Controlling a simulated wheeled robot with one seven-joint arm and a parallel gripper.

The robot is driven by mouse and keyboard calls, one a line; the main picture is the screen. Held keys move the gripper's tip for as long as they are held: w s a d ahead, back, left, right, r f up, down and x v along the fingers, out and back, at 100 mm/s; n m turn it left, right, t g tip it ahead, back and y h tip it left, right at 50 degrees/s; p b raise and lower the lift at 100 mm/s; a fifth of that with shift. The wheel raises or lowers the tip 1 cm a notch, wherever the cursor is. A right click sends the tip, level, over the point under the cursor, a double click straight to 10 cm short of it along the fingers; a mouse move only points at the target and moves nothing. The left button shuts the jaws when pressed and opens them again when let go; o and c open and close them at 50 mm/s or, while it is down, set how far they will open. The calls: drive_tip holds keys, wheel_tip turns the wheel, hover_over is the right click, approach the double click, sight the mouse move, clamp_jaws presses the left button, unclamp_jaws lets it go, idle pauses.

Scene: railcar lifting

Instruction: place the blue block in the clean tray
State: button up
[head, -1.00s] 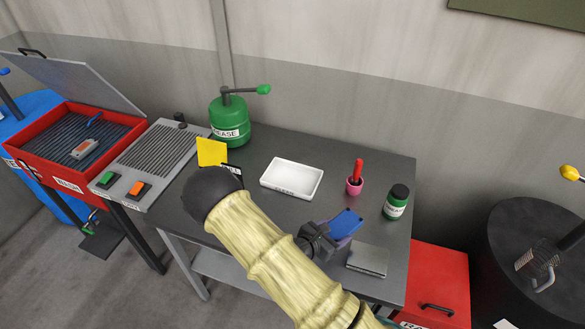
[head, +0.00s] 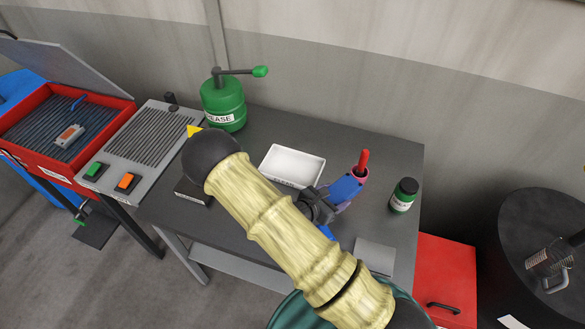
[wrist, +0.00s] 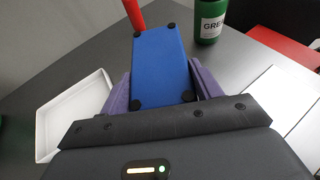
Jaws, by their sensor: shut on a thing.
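The blue block (head: 346,188) has dark round studs at its corners. In the wrist view the blue block (wrist: 160,65) sits between the two purple fingers of my gripper (wrist: 160,88), which is shut on it. In the head view my gripper (head: 337,196) holds it above the table, just right of the white clean tray (head: 322,172). The tray also shows at the left in the wrist view (wrist: 50,128). It looks empty, though its right corner is partly hidden by my gripper in the head view.
A pink cup (head: 361,176) with a red-handled tool stands close behind the block. A green grease jar (head: 403,195) stands to the right, a flat grey plate (head: 375,256) at the front right. A green grease pump (head: 223,103) stands behind the tray's left.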

sight(288, 176)
drive_tip(key=shift+a, duration=0.1)
drive_tip(key=shift+w+a+f+b, duration=0.25)
drive_tip(key=shift+f+b, duration=0.1)
drive_tip(key=shift+b, duration=0.2)
drive_tip(key=w+a+f+b, duration=0.1)
drive_tip(key=w+a+b, duration=0.1)
drive_tip(key=w+b, duration=0.1)
drive_tip(key=w+a+f+n+t+y+b, duration=0.1)
drive_tip(key=w+a+b, duration=0.1)
drive_tip(key=b, duration=0.2)
drive_tip(key=w+a+f+n+t+b, duration=0.1)
drive_tip(key=w+a+b, duration=0.1)
drive_tip(key=w+b, duration=0.1)
drive_tip(key=shift+w+f+y+b, duration=0.3)
drive_tip(key=shift+w+f, duration=0.05)
drive_tip(key=shift+n+t+y, duration=0.5)
drive_tip(key=shift+n+y, duration=0.1)
drive_tip(key=shift+n, duration=0.1)
drive_tip(key=w+a+b, duration=0.2)
drive_tip(key=w+b, duration=0.1)
drive_tip(key=w+a+b, duration=0.1)
drive_tip(key=b, duration=0.1)
drive_tip(key=shift+w+r, duration=0.15)
drive_tip(key=shift+r, duration=0.05)
drive_tip(key=w+a+r+n+t+y+b, duration=0.1)
drive_tip(key=w+a+r+n+y+b, duration=0.1)
drive_tip(key=w+b, duration=0.3)
drive_tip(key=shift+a+r+b, duration=0.55)
drive_tip(key=shift+r+b, duration=0.3)
drive_tip(key=shift+b, duration=0.3)
